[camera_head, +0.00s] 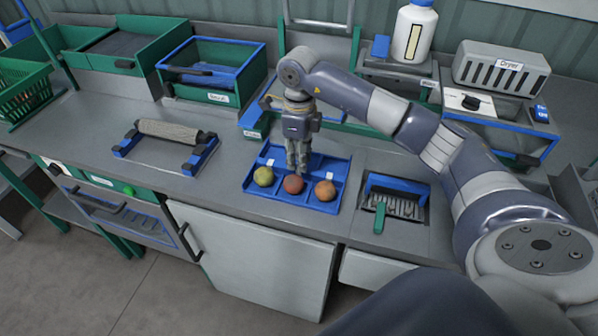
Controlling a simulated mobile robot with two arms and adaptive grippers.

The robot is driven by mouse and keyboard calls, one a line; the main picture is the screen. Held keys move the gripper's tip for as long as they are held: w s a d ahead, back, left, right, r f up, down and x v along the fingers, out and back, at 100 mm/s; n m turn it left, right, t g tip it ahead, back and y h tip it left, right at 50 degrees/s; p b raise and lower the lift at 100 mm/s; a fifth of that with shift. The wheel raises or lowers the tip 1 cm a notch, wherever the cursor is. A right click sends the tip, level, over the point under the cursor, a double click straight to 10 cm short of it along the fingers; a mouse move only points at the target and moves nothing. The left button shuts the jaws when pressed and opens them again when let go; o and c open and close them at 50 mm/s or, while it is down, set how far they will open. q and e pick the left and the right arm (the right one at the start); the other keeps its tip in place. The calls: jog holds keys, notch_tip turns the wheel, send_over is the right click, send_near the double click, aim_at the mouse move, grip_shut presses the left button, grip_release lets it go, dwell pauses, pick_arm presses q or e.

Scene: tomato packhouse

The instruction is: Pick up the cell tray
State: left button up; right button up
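The cell tray (324,206) is blue and low-walled and lies flat on the grey counter near its front edge. Its front cells hold three tomatoes: a yellow-green one (263,176) at left, a red one (293,184) in the middle and an orange-red one (325,190) at right. My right gripper (297,168) points straight down over the middle of the tray, just behind the red tomato. Its fingers look close together. I cannot tell whether they touch or grip a tray divider. My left gripper is not in view.
A blue-framed brush tray (398,184) with a green handle sits close to the right of the cell tray. A roller on a blue stand (200,152) stands at left. Open bins (212,70) and a dryer (502,68) line the back. Counter between roller and tray is clear.

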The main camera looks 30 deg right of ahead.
notch_tip(320, 180, down, 3)
jog(key=shift+s+f+p, duration=0.1)
jog(key=shift+p, duration=0.2)
jog(key=shift+f, duration=0.1)
pick_arm(q)
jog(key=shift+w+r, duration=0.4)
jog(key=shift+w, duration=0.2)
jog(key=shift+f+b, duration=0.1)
jog(key=shift+b, duration=0.2)
pick_arm(e)
jog(key=shift+f, duration=0.15)
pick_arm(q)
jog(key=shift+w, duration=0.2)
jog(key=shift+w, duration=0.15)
pick_arm(e)
grip_shut()
